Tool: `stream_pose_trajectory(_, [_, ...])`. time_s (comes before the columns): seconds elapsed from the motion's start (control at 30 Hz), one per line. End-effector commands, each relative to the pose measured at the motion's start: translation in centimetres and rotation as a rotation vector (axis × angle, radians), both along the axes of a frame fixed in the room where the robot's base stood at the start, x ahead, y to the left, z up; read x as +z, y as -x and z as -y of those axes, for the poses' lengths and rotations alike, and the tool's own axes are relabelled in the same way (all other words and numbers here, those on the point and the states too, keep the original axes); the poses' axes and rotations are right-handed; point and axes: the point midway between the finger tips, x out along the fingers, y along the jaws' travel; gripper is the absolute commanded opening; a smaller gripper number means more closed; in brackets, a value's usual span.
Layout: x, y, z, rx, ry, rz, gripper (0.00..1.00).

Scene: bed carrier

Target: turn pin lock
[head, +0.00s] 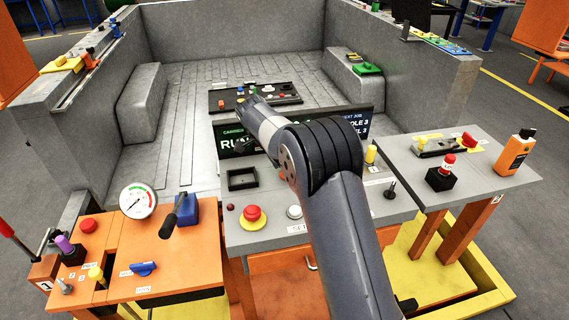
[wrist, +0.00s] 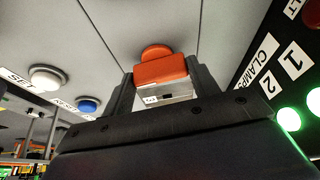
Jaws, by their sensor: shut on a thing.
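In the wrist view, my gripper (wrist: 162,88) is closed around an orange-red block-shaped handle (wrist: 160,70), with one dark finger on each side. A rounded orange knob (wrist: 155,51) shows just behind the block, and a pale part with a small dark mark (wrist: 165,92) shows below it. I cannot tell for sure whether this handle is the pin lock, or how far it is turned. In the head view my own arm crosses the middle of the console, and the fingers and the held handle are hidden.
A white button (wrist: 47,77) and a blue button (wrist: 89,105) are left of my gripper. A dark panel with clamp labels (wrist: 258,60) and green lights (wrist: 289,119) is at right. The head view shows a red stop button (head: 253,214), a gauge (head: 138,201) and an orange bottle (head: 515,152).

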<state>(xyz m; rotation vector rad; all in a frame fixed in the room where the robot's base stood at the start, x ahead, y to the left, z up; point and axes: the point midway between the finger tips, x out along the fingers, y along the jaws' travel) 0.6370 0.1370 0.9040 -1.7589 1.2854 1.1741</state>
Motion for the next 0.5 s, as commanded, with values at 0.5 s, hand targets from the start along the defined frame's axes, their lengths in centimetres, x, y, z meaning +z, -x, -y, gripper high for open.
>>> stream_pose_trajectory(0.5, [0.06,-0.11,-0.08,-0.125,-0.003,0.001,0.34])
